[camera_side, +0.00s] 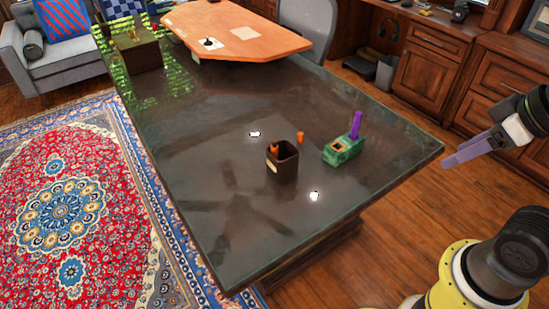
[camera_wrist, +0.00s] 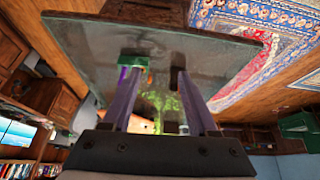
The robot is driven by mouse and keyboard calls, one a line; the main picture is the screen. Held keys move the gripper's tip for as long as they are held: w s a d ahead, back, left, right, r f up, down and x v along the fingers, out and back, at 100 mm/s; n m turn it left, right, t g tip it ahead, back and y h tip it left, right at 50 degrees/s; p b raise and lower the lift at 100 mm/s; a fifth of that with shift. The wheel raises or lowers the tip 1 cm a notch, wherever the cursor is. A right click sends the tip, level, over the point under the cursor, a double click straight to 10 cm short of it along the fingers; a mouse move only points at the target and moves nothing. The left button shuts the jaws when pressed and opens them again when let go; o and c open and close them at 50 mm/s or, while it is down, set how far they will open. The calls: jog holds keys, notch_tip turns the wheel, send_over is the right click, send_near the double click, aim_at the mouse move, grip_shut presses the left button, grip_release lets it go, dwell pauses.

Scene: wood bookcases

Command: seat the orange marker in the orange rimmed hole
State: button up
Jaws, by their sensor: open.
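A green block (camera_side: 344,152) stands on the dark table, with a purple marker (camera_side: 355,124) upright in it and an orange-rimmed hole (camera_side: 337,149) in its top. A dark brown square cup (camera_side: 283,166) stands to its left. An orange piece (camera_side: 274,148) shows inside the cup, likely the orange marker. A second small orange piece (camera_side: 301,137) shows just behind the cup; I cannot tell what it is. My gripper (camera_side: 449,162) is open and empty, off the table's right edge. In the wrist view its purple fingers (camera_wrist: 157,75) frame the table, with the green block (camera_wrist: 134,62) and cup (camera_wrist: 179,78) far ahead.
Two small white patches (camera_side: 254,134) (camera_side: 314,196) lie on the table. A brown box (camera_side: 140,56) stands at the far left corner amid green patterned patches. An orange-brown desk board (camera_side: 235,32) is at the back. The table's front left is clear.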

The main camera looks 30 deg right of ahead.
jog(key=w+r+n, duration=0.7)
jog(key=w+r, duration=0.2)
jog(key=r, duration=0.3)
jog(key=n+g, duration=0.6)
jog(key=n, duration=0.1)
send_over(275, 142)
jog(key=f, duration=2.4)
jog(key=shift+w+d, duration=0.1)
jog(key=shift+w, duration=0.1)
jog(key=shift+s+f, duration=0.15)
jog(key=shift+f, duration=3.25)
